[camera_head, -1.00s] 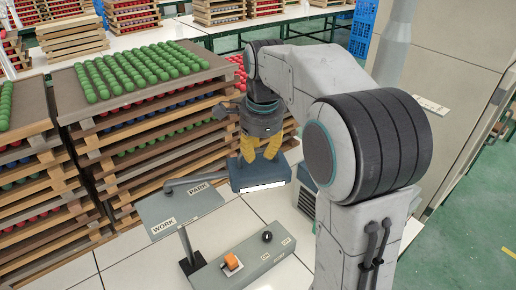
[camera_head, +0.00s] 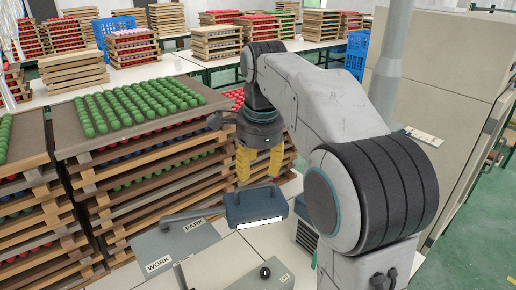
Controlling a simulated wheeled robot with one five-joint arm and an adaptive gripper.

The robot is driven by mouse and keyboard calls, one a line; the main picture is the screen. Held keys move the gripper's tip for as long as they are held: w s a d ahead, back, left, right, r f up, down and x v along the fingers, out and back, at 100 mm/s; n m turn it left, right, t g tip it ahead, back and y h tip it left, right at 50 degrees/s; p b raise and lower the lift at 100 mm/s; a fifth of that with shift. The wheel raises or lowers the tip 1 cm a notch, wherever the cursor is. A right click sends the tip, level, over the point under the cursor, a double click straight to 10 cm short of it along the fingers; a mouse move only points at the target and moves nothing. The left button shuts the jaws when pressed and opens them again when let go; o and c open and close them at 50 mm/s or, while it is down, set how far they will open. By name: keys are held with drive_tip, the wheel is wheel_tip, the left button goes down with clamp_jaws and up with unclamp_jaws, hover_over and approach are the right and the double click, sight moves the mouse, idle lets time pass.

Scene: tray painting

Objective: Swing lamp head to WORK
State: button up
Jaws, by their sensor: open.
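The lamp head (camera_head: 256,208) is a dark blue-grey box with a handle on top and a lit white strip along its lower front edge. A thin grey lamp arm (camera_head: 190,214) runs left from it to a pivot. Beneath that arm is a grey plate (camera_head: 170,243) with a WORK label (camera_head: 158,264) at its near left and a PARK label (camera_head: 194,225) at its right. The lamp head is on the PARK side. My gripper (camera_head: 259,177), with yellow fingers, is open and empty just above the lamp head's handle, seemingly apart from it.
A control box (camera_head: 264,277) with a black knob stands below the lamp head, partly cut off by the frame. A stack of wooden trays (camera_head: 140,180) with green balls on top stands close behind and left. A beige cabinet (camera_head: 455,110) is at right.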

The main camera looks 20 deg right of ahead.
drive_tip(key=shift+s+r, duration=0.2)
drive_tip(key=shift+r, duration=0.7)
drive_tip(key=shift+s+r, duration=0.15)
drive_tip(key=shift+r, duration=0.8)
drive_tip(key=shift+s+r, duration=0.2)
drive_tip(key=shift+r, duration=0.7)
drive_tip(key=shift+c, duration=0.2)
